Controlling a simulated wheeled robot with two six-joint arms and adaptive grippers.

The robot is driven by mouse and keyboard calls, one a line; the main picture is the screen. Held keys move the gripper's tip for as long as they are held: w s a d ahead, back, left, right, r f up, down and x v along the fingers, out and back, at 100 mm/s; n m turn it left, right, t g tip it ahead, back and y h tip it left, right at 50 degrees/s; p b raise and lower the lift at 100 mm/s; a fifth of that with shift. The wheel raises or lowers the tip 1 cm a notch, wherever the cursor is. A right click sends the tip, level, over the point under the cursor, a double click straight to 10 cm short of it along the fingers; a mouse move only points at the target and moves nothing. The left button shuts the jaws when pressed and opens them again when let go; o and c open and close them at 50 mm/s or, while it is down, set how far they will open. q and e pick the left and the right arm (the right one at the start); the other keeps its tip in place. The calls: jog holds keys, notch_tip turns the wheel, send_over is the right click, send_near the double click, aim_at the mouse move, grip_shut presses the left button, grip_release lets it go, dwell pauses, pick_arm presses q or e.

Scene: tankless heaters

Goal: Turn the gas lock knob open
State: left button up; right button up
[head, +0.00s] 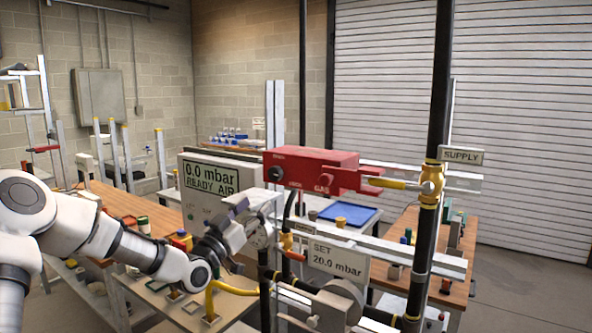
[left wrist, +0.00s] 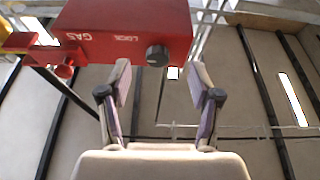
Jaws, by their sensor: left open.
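The red gas lock box (head: 328,168) is mounted on the rig in the middle of the head view, with LOCK and GAS lettering on its face. Its dark round knob (head: 275,174) is at the left end of that face. In the left wrist view the knob (left wrist: 157,55) stands out from the red box (left wrist: 110,32), with upside-down LOCK lettering beside it. My left gripper (head: 256,202) is open and empty, just below and left of the knob in the head view. In the left wrist view the knob appears between the two fingertips (left wrist: 161,78), apart from both. My right gripper is not in view.
A yellow-handled valve (head: 430,183) with a SUPPLY sign is on the black pipe at right. A display box (head: 222,190) reads 0.0 mbar READY AIR behind my left arm. A SET 20.0 mbar plate (head: 338,262) and a yellow hose (head: 222,290) are below.

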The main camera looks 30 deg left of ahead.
aim_at(273, 174)
pick_arm(q)
jog(key=w+r+p, duration=0.1)
jog(key=w+r, duration=0.1)
jog(key=w+r+p, duration=0.1)
jog(key=w+r, duration=0.1)
jog(key=w+r+p, duration=0.1)
jog(key=w, duration=0.1)
jog(key=shift+d+r, duration=0.25)
jog(key=shift+r, duration=0.15)
jog(key=shift+w+r, duration=0.2)
jog(key=shift+w, duration=0.15)
jog(key=shift+t, duration=0.3)
jog(key=c, duration=1.1)
